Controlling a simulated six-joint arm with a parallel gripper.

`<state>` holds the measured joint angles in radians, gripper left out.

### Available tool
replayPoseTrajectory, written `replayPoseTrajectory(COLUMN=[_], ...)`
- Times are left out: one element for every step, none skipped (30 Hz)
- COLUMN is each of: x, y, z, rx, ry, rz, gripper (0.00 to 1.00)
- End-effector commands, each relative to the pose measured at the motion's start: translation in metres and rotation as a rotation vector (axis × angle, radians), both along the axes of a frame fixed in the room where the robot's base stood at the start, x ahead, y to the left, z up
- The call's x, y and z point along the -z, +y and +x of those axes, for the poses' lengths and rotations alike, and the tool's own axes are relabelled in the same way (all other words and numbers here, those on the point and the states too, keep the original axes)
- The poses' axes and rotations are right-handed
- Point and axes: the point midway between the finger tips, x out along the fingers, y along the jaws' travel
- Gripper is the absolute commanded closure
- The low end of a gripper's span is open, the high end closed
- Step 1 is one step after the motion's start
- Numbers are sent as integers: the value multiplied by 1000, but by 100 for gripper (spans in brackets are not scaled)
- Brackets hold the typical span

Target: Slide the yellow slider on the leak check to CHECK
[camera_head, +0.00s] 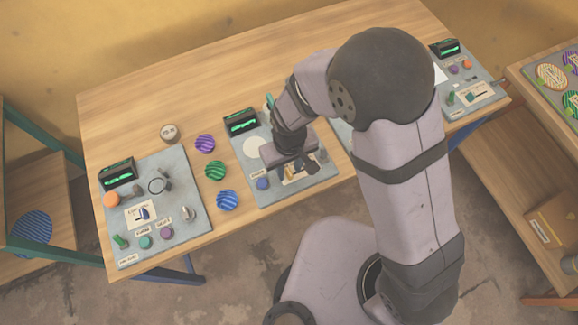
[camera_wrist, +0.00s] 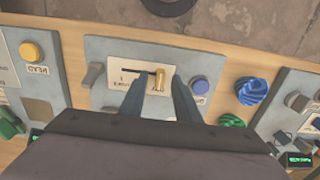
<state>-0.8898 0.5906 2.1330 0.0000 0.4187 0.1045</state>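The yellow slider (camera_wrist: 159,80) shows in the wrist view on a white label plate (camera_wrist: 128,61). It stands at the right end of a dark slot that runs left. The lettering is upside down and too small to read, so I cannot tell which end is CHECK. My gripper (camera_wrist: 158,92) is open, with one finger on each side of the slider and a gap visible on both sides. In the head view my gripper (camera_head: 298,166) is low over the middle panel (camera_head: 320,182) and hides much of the label plate; the slider is hard to make out there.
A blue button (camera_wrist: 200,86) is close to the right finger in the wrist view, and a grey lever (camera_wrist: 94,75) is left of the fingers. Striped blue (camera_head: 227,200), purple (camera_head: 205,143) and green (camera_head: 215,170) discs lie between the left panel (camera_head: 185,215) and middle panel.

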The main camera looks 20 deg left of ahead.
Motion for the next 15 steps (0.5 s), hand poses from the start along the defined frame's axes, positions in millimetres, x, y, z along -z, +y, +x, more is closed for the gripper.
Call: replayPoseTrajectory(x=[2, 3, 4, 5, 5, 6, 6, 6, 6, 6, 6, 6, 6, 6, 6], y=[0, 0, 0, 0, 0, 0, 0, 0, 0, 0, 0, 0, 0, 0, 0], z=[0, 0, 0, 0, 0, 0, 0, 0, 0, 0, 0, 0, 0, 0, 0], rx=[0, 0, 0, 0, 0, 0, 0, 0, 0, 0, 0, 0, 0, 0, 0], ry=[1, 1, 0, -1, -1, -1, -1, -1, -1, -1, -1, -1, -1, -1, -1], rz=[-1, -1, 0, 1, 1, 1, 1, 1, 1, 1, 1, 1, 1, 1, 1], gripper=[70, 70, 70, 70, 70, 70, 70, 70, 70, 70, 70, 70, 75, 82, 92])
